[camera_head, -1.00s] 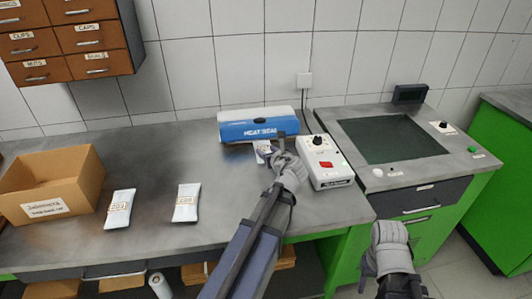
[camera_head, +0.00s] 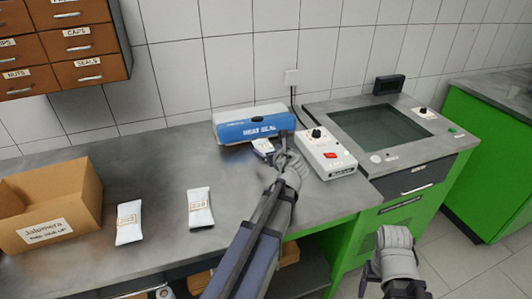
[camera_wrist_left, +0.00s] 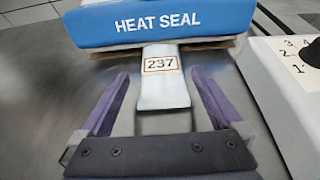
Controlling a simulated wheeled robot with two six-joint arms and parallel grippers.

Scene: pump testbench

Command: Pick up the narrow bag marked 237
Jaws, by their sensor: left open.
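The narrow bag marked 237 (camera_wrist_left: 162,82) is white with a framed label. In the left wrist view it lies on the bench with its far end at the front edge of the blue heat sealer (camera_wrist_left: 160,24). My left gripper (camera_wrist_left: 160,88) is open, with one purple finger on each side of the bag and gaps on both sides. In the head view the bag (camera_head: 263,147) is partly hidden by my left gripper (camera_head: 282,152). My right gripper (camera_head: 370,284) hangs at the lower right, away from the bag; its jaws are not clear.
A white control box (camera_head: 326,156) with a red switch stands just right of the left gripper. Two other white bags, one (camera_head: 130,222) and another (camera_head: 200,208), lie left on the bench. A cardboard box (camera_head: 85,200) stands at far left. The bench middle is clear.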

